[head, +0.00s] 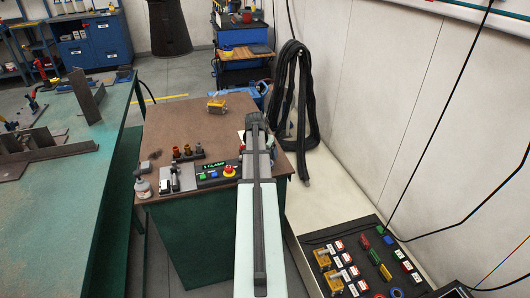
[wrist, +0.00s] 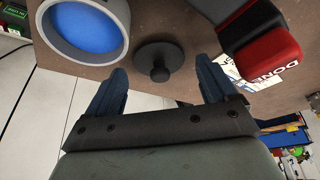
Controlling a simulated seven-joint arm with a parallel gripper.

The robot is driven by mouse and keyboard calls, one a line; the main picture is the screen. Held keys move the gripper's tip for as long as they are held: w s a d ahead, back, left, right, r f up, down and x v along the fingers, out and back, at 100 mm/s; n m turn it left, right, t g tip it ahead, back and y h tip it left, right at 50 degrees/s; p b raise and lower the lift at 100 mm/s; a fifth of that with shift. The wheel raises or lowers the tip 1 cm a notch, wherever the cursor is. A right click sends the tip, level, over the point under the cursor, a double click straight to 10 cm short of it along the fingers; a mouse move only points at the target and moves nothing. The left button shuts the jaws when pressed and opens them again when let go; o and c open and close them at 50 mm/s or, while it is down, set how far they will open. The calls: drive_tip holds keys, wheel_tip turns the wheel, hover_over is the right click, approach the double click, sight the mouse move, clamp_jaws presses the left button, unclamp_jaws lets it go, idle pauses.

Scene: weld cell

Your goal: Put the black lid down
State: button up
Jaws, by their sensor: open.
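The black lid (wrist: 158,57) is a round dark disc with a knob in its middle. In the wrist view it appears to lie flat, knob towards me, on the brown bench top. My gripper (wrist: 164,76) is open, with its two dark blue fingers well apart. The lid's knob shows between the fingertips, and neither finger visibly touches it. In the head view my arm hides most of the gripper at the bench's right side, and I cannot make out the lid there.
A grey-rimmed round container (wrist: 127,30) with a blue inside stands left of the lid. A red and black block (wrist: 268,58) and a white DONE card (wrist: 262,72) are to its right. The brown bench (head: 180,125) holds a yellow item (head: 216,106); its middle is largely clear.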

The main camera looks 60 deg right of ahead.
drive_tip(key=v, duration=1.2)
idle(0.4)
